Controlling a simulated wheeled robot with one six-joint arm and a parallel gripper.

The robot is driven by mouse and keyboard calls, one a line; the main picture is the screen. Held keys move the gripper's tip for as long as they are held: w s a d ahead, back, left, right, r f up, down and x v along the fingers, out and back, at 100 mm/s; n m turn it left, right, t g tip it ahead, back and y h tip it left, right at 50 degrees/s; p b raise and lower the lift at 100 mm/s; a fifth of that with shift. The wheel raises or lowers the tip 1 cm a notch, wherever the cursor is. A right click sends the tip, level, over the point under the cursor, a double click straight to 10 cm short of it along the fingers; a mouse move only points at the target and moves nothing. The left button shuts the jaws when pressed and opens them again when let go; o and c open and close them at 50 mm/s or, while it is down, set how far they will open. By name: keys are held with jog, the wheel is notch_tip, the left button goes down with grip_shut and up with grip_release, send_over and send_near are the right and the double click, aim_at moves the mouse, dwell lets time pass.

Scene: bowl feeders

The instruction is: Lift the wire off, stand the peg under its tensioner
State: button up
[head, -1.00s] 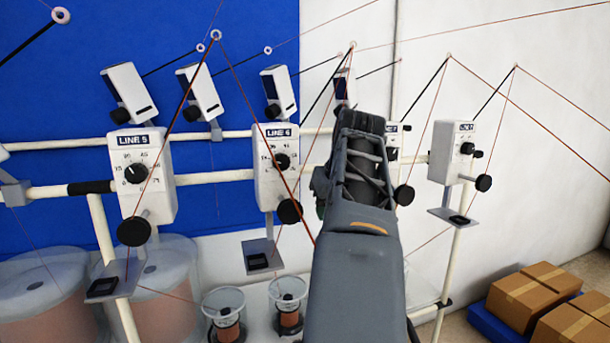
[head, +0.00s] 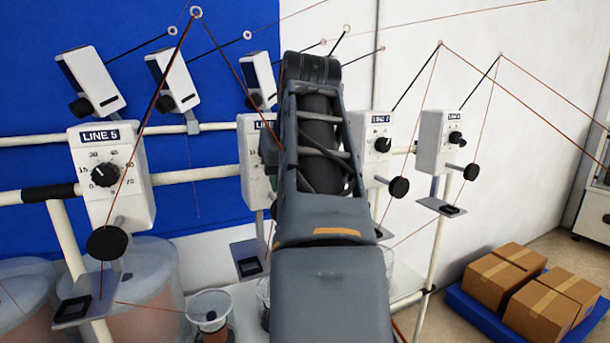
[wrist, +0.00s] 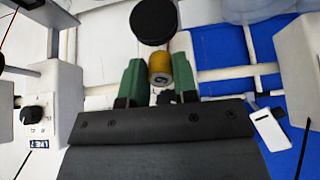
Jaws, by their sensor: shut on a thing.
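My gripper (wrist: 158,78) shows two green fingers in the wrist view, closed on a short yellow, brass-coloured cylinder (wrist: 160,67), which I take to be the peg. A round black tensioner disc (wrist: 153,21) appears just above it in that view; I cannot tell whether they touch. In the head view my arm hides the gripper and the peg. A thin copper wire (head: 228,66) runs from a white eyelet (head: 196,12) down behind my arm. Another stretch drops past the LINE 5 unit (head: 112,178), which has a black disc (head: 106,243) below it.
The partly hidden LINE 6 unit (head: 250,165) stands just left of my arm, with a small shelf (head: 249,262) below. More dial units (head: 440,143) stand at right. White rails (head: 210,173) cross behind. Cartons (head: 545,310) lie on a blue pallet at lower right.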

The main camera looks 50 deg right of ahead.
jog(key=w+a+f+b, duration=0.1)
jog(key=a+f+b, duration=0.2)
jog(key=a, duration=0.4)
jog(key=shift+w+a, duration=0.15)
dwell(0.4)
